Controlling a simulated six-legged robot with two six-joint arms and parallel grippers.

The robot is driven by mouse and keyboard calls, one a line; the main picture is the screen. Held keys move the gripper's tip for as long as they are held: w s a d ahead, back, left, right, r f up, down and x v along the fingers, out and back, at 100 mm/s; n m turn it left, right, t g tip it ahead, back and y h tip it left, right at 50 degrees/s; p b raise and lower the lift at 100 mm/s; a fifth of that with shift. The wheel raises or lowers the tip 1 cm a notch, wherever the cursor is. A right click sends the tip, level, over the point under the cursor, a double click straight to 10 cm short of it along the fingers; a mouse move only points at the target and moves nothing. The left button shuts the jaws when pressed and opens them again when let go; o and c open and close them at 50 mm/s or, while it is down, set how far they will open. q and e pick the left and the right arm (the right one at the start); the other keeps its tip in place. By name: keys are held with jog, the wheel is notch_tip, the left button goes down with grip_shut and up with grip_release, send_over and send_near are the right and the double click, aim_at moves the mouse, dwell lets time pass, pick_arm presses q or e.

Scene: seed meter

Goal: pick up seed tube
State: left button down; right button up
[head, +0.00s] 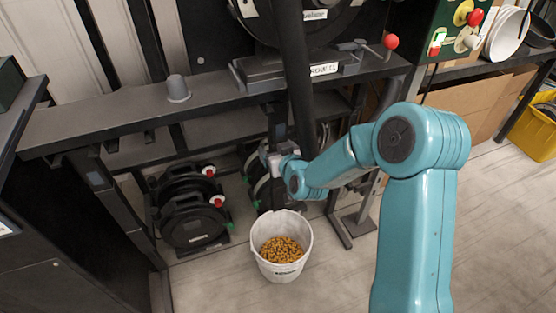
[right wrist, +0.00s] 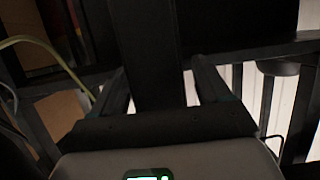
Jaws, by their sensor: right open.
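The seed tube (head: 298,90) is a long black tube. It hangs down from the seed meter (head: 315,15) in front of the bench, and its lower end is near my right arm. My right gripper (head: 272,158) is at the tube's lower part, partly hidden by my own arm. In the right wrist view, my right gripper (right wrist: 160,90) is open, with a finger on each side of a dark upright shape that looks like the tube (right wrist: 147,45). Contact cannot be made out. My left gripper is not in view.
A white bucket of yellow seeds (head: 283,250) stands on the floor below. Black round units (head: 193,205) sit under the bench (head: 130,115). A grey cup (head: 177,88) and a red-knobbed lever (head: 390,42) are on top. A yellow bin (head: 538,130) stands at right.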

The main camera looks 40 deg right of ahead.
jog(key=shift+w, duration=0.25)
jog(key=c, duration=1.2)
jog(key=shift+c, duration=0.2)
jog(key=shift+r, duration=0.1)
